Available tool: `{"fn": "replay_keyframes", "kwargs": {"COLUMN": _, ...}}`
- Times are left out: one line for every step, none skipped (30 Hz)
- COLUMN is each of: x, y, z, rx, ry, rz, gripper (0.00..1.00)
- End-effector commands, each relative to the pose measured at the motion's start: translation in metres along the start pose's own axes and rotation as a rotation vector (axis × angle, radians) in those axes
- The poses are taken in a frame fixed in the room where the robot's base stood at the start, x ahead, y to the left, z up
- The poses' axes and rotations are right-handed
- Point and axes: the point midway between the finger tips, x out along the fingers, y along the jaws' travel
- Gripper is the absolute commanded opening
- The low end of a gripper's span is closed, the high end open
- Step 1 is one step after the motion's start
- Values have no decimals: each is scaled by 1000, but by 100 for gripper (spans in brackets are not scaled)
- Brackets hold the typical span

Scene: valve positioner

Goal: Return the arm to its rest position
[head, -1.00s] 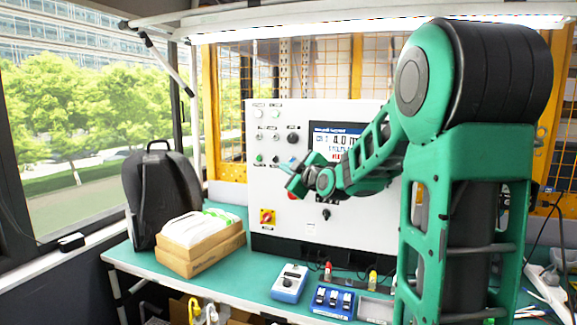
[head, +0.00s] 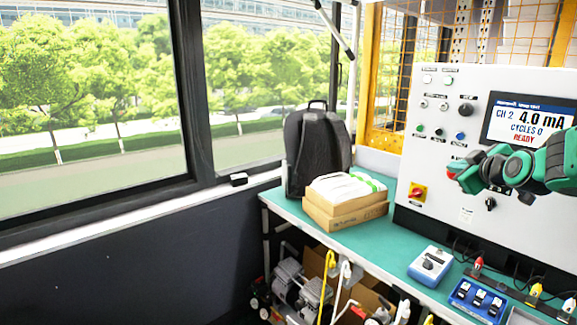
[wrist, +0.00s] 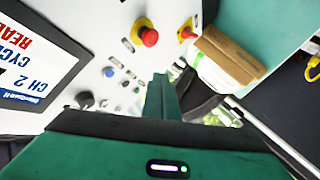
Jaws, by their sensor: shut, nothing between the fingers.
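My green gripper (head: 462,174) is in front of the white control panel (head: 440,205) at the right of the head view, its fingers pointing left. In the wrist view the fingers (wrist: 160,97) are together with nothing between them. The forearm runs off the right edge of the head view. The panel's screen (head: 530,122) reads CH 2, 4.0 mA, CYCLES 0, READY. A red mushroom button (wrist: 149,37) shows in the wrist view; in the head view the gripper mostly hides it. A red-and-yellow rotary switch (head: 418,194) is lower on the panel.
The green bench (head: 385,240) holds a black backpack (head: 318,150), a cardboard box (head: 345,212) with a white package on it, a blue-and-white meter (head: 430,264) and a blue switch box (head: 476,300). Windows and a dark wall (head: 120,260) are at left.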

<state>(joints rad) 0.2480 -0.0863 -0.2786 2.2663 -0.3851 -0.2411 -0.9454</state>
Motion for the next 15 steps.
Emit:
{"fn": "replay_keyframes", "kwargs": {"x": -14, "y": -14, "z": 16, "rx": 55, "ry": -67, "rz": -45, "gripper": 0}}
{"fn": "replay_keyframes", "kwargs": {"x": -23, "y": -24, "z": 27, "rx": 93, "ry": -113, "rz": -72, "gripper": 0}}
{"fn": "replay_keyframes", "kwargs": {"x": -35, "y": -36, "z": 42, "rx": 145, "ry": -177, "rz": -105, "gripper": 0}}
{"fn": "replay_keyframes", "kwargs": {"x": -45, "y": -45, "z": 53, "rx": 183, "ry": -226, "rz": -128, "gripper": 0}}
{"fn": "replay_keyframes", "kwargs": {"x": -55, "y": -54, "z": 65, "rx": 223, "ry": -276, "rz": -148, "gripper": 0}}
{"fn": "replay_keyframes", "kwargs": {"x": -70, "y": -66, "z": 80, "rx": 277, "ry": -344, "rz": -172, "gripper": 0}}
{"fn": "replay_keyframes", "kwargs": {"x": -82, "y": -74, "z": 91, "rx": 318, "ry": -398, "rz": -188, "gripper": 0}}
{"fn": "replay_keyframes", "kwargs": {"x": -95, "y": -84, "z": 102, "rx": 360, "ry": -452, "rz": -202, "gripper": 0}}
{"fn": "replay_keyframes", "kwargs": {"x": -113, "y": -95, "z": 116, "rx": 415, "ry": -523, "rz": -216, "gripper": 0}}
{"fn": "replay_keyframes", "kwargs": {"x": -127, "y": -104, "z": 126, "rx": 458, "ry": -579, "rz": -227, "gripper": 0}}
{"fn": "replay_keyframes", "kwargs": {"x": -142, "y": -112, "z": 136, "rx": 502, "ry": -635, "rz": -233, "gripper": 0}}
{"fn": "replay_keyframes", "kwargs": {"x": -162, "y": -124, "z": 148, "rx": 559, "ry": -710, "rz": -240, "gripper": 0}}
{"fn": "replay_keyframes", "kwargs": {"x": -177, "y": -132, "z": 157, "rx": 602, "ry": -768, "rz": -242, "gripper": 0}}
{"fn": "replay_keyframes", "kwargs": {"x": -193, "y": -140, "z": 165, "rx": 644, "ry": -823, "rz": -241, "gripper": 0}}
{"fn": "replay_keyframes", "kwargs": {"x": -213, "y": -150, "z": 175, "rx": 696, "ry": -896, "rz": -240, "gripper": 0}}
